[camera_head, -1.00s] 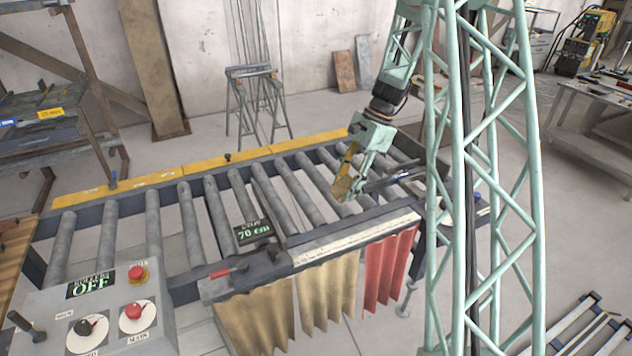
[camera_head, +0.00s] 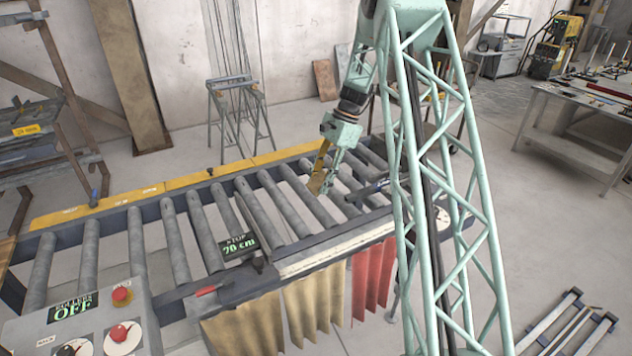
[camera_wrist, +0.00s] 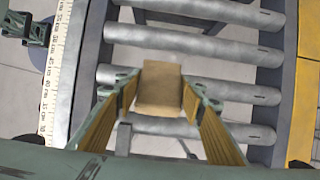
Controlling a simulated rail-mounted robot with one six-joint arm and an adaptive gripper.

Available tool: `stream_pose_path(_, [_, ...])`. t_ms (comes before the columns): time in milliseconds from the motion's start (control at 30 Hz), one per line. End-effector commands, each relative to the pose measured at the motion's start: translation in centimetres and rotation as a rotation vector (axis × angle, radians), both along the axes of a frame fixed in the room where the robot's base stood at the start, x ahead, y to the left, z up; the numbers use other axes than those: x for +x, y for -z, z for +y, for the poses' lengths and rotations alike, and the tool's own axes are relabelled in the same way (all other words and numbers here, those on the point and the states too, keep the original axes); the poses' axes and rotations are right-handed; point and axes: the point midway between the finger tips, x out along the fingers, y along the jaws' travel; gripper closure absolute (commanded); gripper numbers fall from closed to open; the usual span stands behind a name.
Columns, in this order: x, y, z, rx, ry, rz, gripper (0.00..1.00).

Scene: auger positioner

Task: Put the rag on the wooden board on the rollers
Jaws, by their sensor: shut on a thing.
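My gripper (camera_head: 324,184) hangs over the right part of the roller conveyor (camera_head: 222,257). In the wrist view its two yellow-padded fingers (camera_wrist: 160,105) are shut on a plain brown, block-like thing (camera_wrist: 161,84), with rollers behind it. I cannot tell whether this is the folded rag or a piece of wood. Its gap to the rollers is unclear. Pleated tan cloth (camera_head: 315,302) and red cloth (camera_head: 373,275) hang below the front rail. I cannot make out a separate wooden board on the rollers.
A control panel (camera_head: 84,325) with a display reading OFF stands at the front left. A stop with a 70 cm display (camera_head: 238,246) sits on the front rail. A yellow strip (camera_head: 165,188) edges the back. The left rollers look bare.

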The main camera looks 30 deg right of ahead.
Motion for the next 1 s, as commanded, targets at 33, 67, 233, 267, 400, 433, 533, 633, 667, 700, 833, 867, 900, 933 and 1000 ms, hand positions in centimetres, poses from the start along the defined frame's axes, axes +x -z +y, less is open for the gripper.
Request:
stream_pose_path(33, [0.7,0.1,-0.2,-0.001,-0.001,0.0,0.74])
stream_pose_path(67, [1.1,0.1,-0.3,-0.001,-0.001,-0.002,0.74])
stream_pose_path(233, [3.1,0.3,-0.9,-0.001,-0.002,-0.001,0.74])
stream_pose_path(267, [3.4,0.3,-1.0,-0.001,-0.001,0.0,0.74])
stream_pose_path(400, [4.6,0.5,-1.3,0.0,-0.002,0.0,0.74])
stream_pose_path(433, [4.7,0.5,-1.3,0.0,-0.002,0.0,0.74])
stream_pose_path(533, [5.1,0.5,-1.5,-0.001,-0.002,-0.001,0.74])
stream_pose_path(633, [5.2,0.5,-1.5,-0.001,-0.001,0.0,0.74])
stream_pose_path(667, [5.2,0.5,-1.5,0.0,-0.001,0.0,0.74])
stream_pose_path(700, [5.2,0.5,-1.5,0.0,-0.001,0.0,0.74])
stream_pose_path(833, [5.2,0.5,-1.5,0.0,-0.001,0.0,0.74])
stream_pose_path(867, [5.2,0.5,-1.5,0.0,-0.001,0.0,0.74])
stream_pose_path(900, [5.2,0.6,-1.5,0.0,-0.001,0.0,0.74])
stream_pose_path(933, [5.2,0.6,-1.5,0.0,-0.001,0.0,0.74])
stream_pose_path(1000, [5.2,0.9,-1.5,0.0,-0.001,0.001,0.74])
